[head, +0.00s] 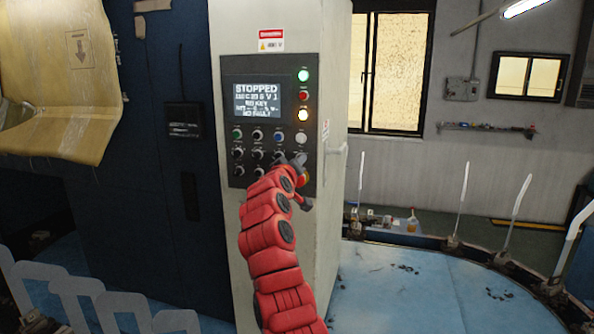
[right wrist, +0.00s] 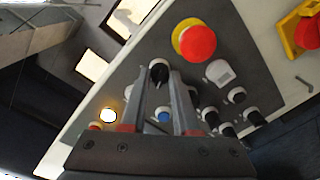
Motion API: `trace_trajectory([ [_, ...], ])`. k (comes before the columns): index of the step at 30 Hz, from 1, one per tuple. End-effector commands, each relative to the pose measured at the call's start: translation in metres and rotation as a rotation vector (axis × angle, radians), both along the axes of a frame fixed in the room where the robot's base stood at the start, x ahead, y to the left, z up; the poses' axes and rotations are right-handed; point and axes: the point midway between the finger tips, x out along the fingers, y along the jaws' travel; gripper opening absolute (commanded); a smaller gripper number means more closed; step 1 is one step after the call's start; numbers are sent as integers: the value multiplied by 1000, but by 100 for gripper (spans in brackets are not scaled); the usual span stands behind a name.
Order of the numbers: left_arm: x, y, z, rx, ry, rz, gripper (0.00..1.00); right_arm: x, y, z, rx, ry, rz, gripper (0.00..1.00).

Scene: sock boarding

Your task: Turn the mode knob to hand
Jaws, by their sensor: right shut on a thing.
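The control panel (head: 232,100) stands upright on the pale cabinet, with a lit display (head: 257,101) that reads "STOPPED". Several black knobs and buttons sit in rows below the display. My right gripper (head: 297,160) is at the panel's lower right. In the right wrist view, the fingers of my right gripper (right wrist: 160,82) are shut on a black knob (right wrist: 158,66), one finger on each side. The knob's label and exact pointer angle cannot be read. My left gripper is not in view.
A red mushroom button (right wrist: 198,43) on a yellow collar is close beside the gripped knob. A white-capped switch (right wrist: 219,72) and other black knobs (right wrist: 237,95) are also close. A red switch on a yellow plate (right wrist: 306,33) is farther off.

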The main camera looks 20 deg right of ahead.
Motion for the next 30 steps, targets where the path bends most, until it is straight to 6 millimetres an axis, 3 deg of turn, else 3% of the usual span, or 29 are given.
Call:
trace_trajectory([
  [15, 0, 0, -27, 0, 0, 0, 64, 0, 0, -1, -270, 181, 0, 0],
  [30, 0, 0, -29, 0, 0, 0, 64, 1, 1, 0, -320, 216, 1, 0],
])
